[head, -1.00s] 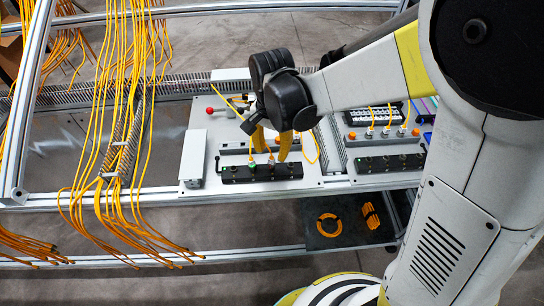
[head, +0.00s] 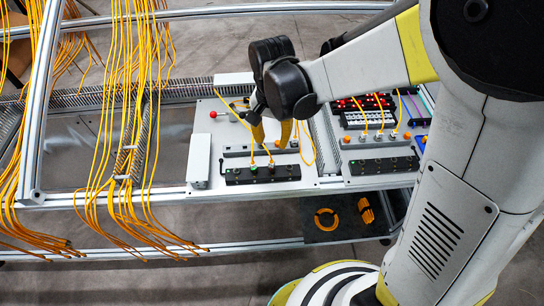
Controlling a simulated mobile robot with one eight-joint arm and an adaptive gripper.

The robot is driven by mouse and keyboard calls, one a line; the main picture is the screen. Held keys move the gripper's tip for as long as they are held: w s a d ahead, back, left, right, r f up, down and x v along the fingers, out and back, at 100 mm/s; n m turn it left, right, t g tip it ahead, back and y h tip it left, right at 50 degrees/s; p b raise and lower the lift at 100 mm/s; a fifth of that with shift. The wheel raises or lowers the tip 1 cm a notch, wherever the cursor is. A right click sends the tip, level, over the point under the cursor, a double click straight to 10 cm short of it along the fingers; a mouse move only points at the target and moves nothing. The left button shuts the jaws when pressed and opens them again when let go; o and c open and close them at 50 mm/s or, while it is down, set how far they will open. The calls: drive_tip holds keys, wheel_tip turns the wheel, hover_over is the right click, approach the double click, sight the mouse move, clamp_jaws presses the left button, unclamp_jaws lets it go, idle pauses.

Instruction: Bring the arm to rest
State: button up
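My arm reaches in from the right, bent down at the wrist over the left grey panel (head: 222,128). My gripper (head: 270,138) has yellow fingers that point down above the black connector strip (head: 262,174) on that panel. The two fingers show with a gap between them, one to the left and one to the right. Yellow cables with plugs run down to the strip near the fingertips. I see nothing clearly held between the fingers. The wrist covers part of the panel behind it.
A second panel (head: 358,171) with cables, a connector strip and red-lit modules stands to the right. Bundles of yellow cables (head: 128,90) hang over the metal frame (head: 35,100) at left. A dark tray (head: 312,230) with orange parts lies below. A red button (head: 213,114) sits on the left panel.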

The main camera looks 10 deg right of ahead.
sight(272, 163)
drive_tip(key=n, duration=0.3)
drive_tip(key=shift+f, duration=0.2)
drive_tip(key=n, duration=0.2)
drive_tip(key=f+n, duration=0.1)
drive_tip(key=n, duration=0.2)
drive_tip(key=shift+f+b, duration=0.1)
drive_tip(key=shift+b, duration=0.25)
wheel_tip(272, 163, down, 10)
drive_tip(key=b, duration=0.8)
clamp_jaws()
drive_tip(key=shift+b, duration=0.35)
